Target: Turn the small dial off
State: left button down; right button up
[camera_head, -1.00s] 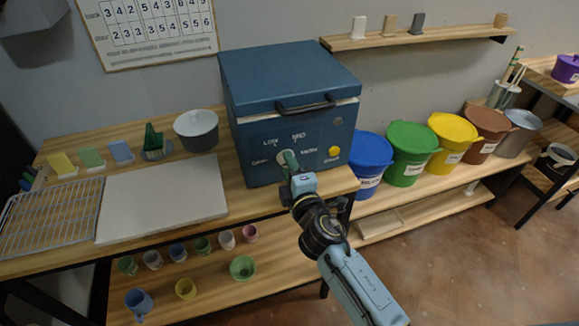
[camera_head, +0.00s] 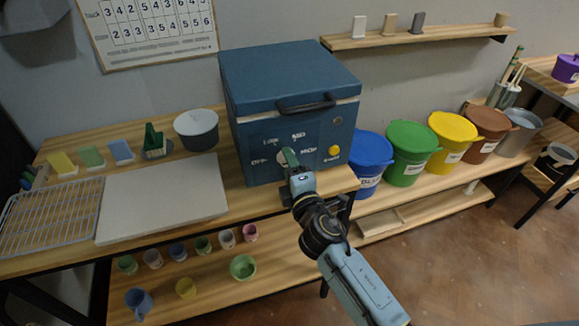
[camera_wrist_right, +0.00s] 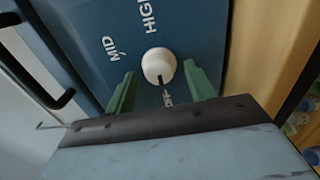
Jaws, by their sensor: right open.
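The small dial (camera_wrist_right: 158,65) is a cream round knob with a dark mark on its lower part in the right wrist view. It sits on the front of the blue kiln (camera_head: 292,75), with the words OFF, LOW, MID and HIGH around it. In the head view the knob (camera_head: 282,157) is partly hidden by my right gripper (camera_head: 289,156). The right gripper's two green fingers (camera_wrist_right: 158,72) are open, one on each side of the knob, with gaps showing. A label below the knob is mostly hidden. My left gripper is not in view.
A yellow button (camera_head: 334,150) is right of the dial, and the kiln handle (camera_head: 306,104) is above it. A white board (camera_head: 165,200) and wire rack (camera_head: 50,217) lie left on the bench. Coloured buckets (camera_head: 408,155) stand on the right.

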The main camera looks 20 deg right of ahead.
jog(key=shift+s, duration=0.1)
jog(key=s+b, duration=0.1)
jog(key=s, duration=1.2)
jog(key=shift+d, duration=0.25)
jog(key=s+d+f+m+g, duration=0.1)
jog(key=s+f+m+g, duration=0.25)
jog(key=f, duration=1.15)
jog(key=s+f+m+g, duration=0.3)
jog(key=s+f+g, duration=0.2)
jog(key=f, duration=1)
jog(key=s+d+f+m+g, duration=0.2)
jog(key=s+f, duration=0.4)
jog(key=s, duration=0.3)
jog(key=s+d+f+m+g, duration=0.3)
jog(key=s+f+m, duration=0.1)
jog(key=s+f, duration=0.3)
jog(key=s+d+f+m+g, duration=0.3)
jog(key=s+f, duration=0.3)
jog(key=s, duration=0.6)
jog(key=shift+d+f+m+h, duration=0.15)
jog(key=shift+d+m+h, duration=0.05)
jog(key=shift+m+h, duration=0.15)
jog(key=shift+g, duration=0.25)
